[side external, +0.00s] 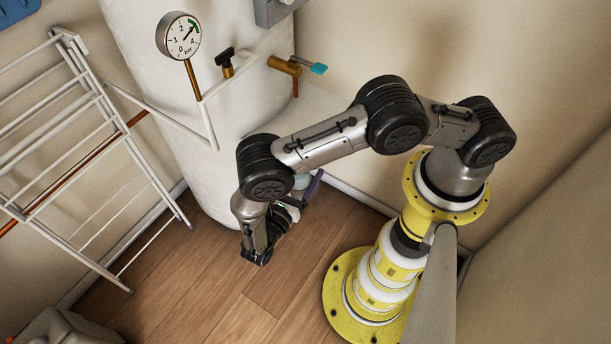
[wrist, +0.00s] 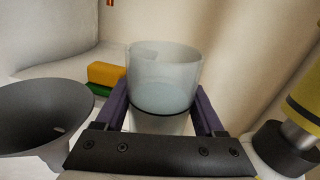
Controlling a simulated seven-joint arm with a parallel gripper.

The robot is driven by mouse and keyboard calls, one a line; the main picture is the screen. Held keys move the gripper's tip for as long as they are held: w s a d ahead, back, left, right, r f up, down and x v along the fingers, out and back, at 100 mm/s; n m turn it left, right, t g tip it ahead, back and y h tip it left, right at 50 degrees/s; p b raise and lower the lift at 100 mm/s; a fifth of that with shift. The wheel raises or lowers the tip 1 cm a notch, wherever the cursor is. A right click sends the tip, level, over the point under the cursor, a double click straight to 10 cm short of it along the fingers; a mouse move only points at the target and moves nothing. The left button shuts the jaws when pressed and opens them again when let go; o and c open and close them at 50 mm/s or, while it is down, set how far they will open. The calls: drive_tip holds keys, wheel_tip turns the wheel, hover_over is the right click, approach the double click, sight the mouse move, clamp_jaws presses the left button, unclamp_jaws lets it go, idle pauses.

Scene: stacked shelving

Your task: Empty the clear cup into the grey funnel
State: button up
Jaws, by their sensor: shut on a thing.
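The clear cup (wrist: 165,68) is between the two purple fingers of my gripper (wrist: 160,103) in the wrist view. My gripper is shut on its sides, and the cup looks about upright. Something pale blue-grey shows in its lower half; I cannot tell whether it is liquid. The grey funnel (wrist: 40,108) is to the left of the cup, apart from it, with its wide mouth partly cut off by the picture edge. In the side external view my gripper (side external: 311,186) is small and partly behind my arm. I cannot make out the funnel there.
A yellow and green block (wrist: 106,76) lies on a white surface behind the funnel. In the side external view a white tank (side external: 150,75) with a gauge (side external: 178,36), pipes and valves stands behind my arm. A drying rack (side external: 75,150) is at left. Wooden floor (side external: 190,280) is open in front.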

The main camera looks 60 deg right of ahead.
drive_tip(key=shift+w+r+n, duration=0.15)
drive_tip(key=shift+r+n, duration=0.15)
drive_tip(key=shift+r, duration=0.6)
drive_tip(key=w+n, duration=0.1)
drive_tip(key=n, duration=0.2)
drive_tip(key=w+r+n, duration=0.1)
drive_tip(key=n, duration=0.3)
drive_tip(key=w+a+n+t, duration=0.1)
drive_tip(key=n, duration=0.3)
drive_tip(key=shift+w+r+h, duration=0.3)
drive_tip(key=shift+h, duration=0.1)
drive_tip(key=shift+r+n, duration=0.4)
drive_tip(key=shift+n, duration=0.4)
drive_tip(key=shift+w+r+n, duration=0.25)
drive_tip(key=shift+w+n, duration=0.1)
drive_tip(key=shift+n, duration=0.35)
